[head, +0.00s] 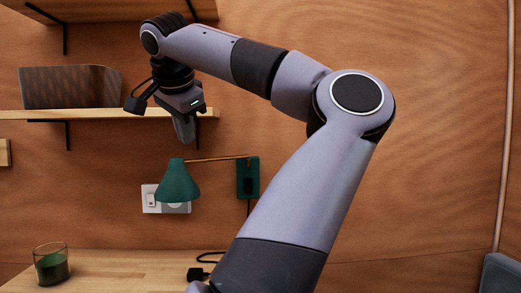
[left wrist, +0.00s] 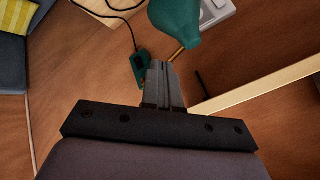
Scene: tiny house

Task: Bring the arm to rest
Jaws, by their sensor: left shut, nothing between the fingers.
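My left arm rises from the bottom of the head view, bends at the elbow on the right and reaches over to the upper left. My left gripper (head: 184,138) hangs from its end, pointing down, in front of the right end of the wooden shelf and above the green lamp. Its fingers are shut with nothing between them. In the left wrist view the closed fingers (left wrist: 158,72) point toward the green wall lamp and its bracket. My right gripper is in neither view.
A green wall lamp (head: 177,183) sits below the gripper, near a white socket (head: 152,200). A wooden shelf (head: 75,113) holds a dark grey box (head: 70,87). A green glass (head: 51,266) stands on the wooden counter (head: 120,270). The wall to the right is bare.

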